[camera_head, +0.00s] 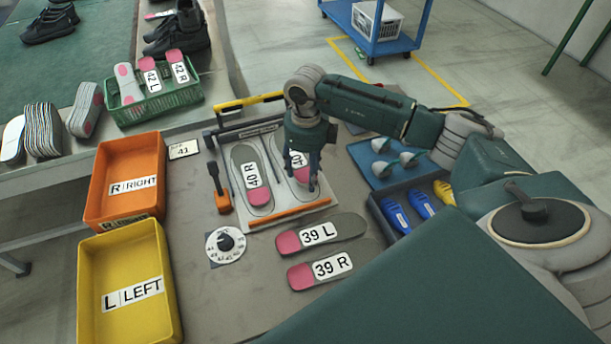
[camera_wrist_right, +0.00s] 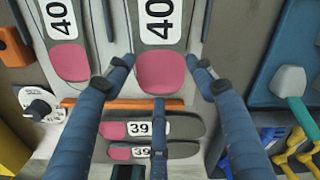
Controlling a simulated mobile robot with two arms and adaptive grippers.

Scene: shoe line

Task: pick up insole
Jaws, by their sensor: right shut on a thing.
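My right gripper (camera_head: 308,180) reaches down over the right slot of a pale fixture (camera_head: 318,207) with an orange front bar. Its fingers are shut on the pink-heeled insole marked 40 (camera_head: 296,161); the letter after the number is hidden. In the right wrist view, the fingers (camera_wrist_right: 163,78) stand at both sides and below the pink heel of that insole (camera_wrist_right: 160,70), which appears to lie in its slot still. The insole 40 R (camera_head: 251,174) lies flat in the left slot. Insoles 39 L (camera_head: 320,235) and 39 R (camera_head: 320,268) lie on the table in front. My left gripper is not in view.
An orange R/RIGHT bin (camera_head: 125,160) and a yellow L/LEFT bin (camera_head: 128,243) stand at the left. Blue trays (camera_head: 372,183) stand right; a green crate (camera_head: 158,116) holds insoles.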

